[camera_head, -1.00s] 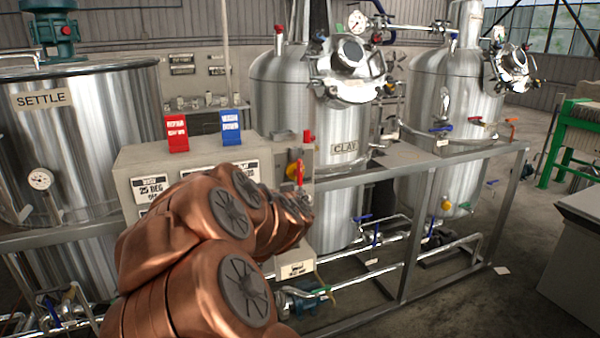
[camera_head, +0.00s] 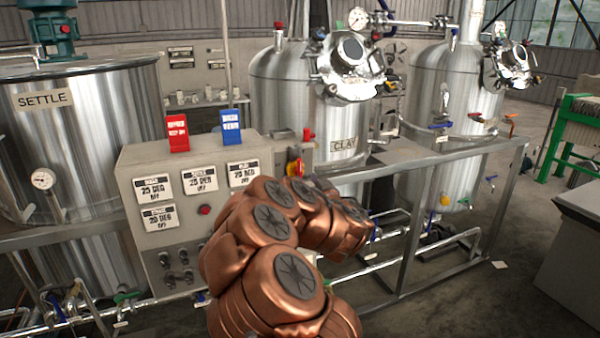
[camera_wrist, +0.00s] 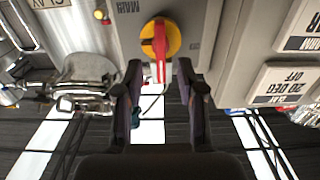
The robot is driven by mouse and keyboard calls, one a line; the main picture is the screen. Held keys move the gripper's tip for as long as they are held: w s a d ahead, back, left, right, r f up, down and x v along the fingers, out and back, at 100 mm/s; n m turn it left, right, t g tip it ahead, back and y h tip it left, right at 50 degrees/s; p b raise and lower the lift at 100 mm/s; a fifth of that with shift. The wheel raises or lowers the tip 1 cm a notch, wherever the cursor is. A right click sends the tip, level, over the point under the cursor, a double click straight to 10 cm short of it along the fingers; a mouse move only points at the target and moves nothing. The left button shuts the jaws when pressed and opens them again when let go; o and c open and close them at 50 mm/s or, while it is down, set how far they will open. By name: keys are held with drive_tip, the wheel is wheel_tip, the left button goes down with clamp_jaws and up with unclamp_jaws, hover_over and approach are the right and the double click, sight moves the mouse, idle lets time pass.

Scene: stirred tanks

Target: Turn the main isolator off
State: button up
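The main isolator (camera_wrist: 172,38) is a yellow round disc with a red handle (camera_wrist: 160,66) on a grey box. In the wrist view, the handle points down the picture, towards my gripper. My gripper (camera_wrist: 159,72) is open, with one fingertip on each side of the handle's lower end and a visible gap on both sides. No contact shows. In the head view, the isolator (camera_head: 292,168) shows just above my copper arm, which partly covers it. My gripper is hidden behind the arm there. An upside-down "MAIN" label (camera_wrist: 127,6) is beside the disc.
A grey control panel (camera_head: 140,215) with several "25 DEG OFF" displays stands left of the isolator. A red sign (camera_head: 177,133) and a blue sign (camera_head: 231,128) stand on top. A steel frame (camera_head: 405,235) and the CLAY tank (camera_head: 285,95) are close by.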

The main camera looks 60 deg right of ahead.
sight(301, 174)
drive_tip(key=shift+p+x, duration=0.8)
drive_tip(key=shift+x, duration=2.3)
clamp_jaws()
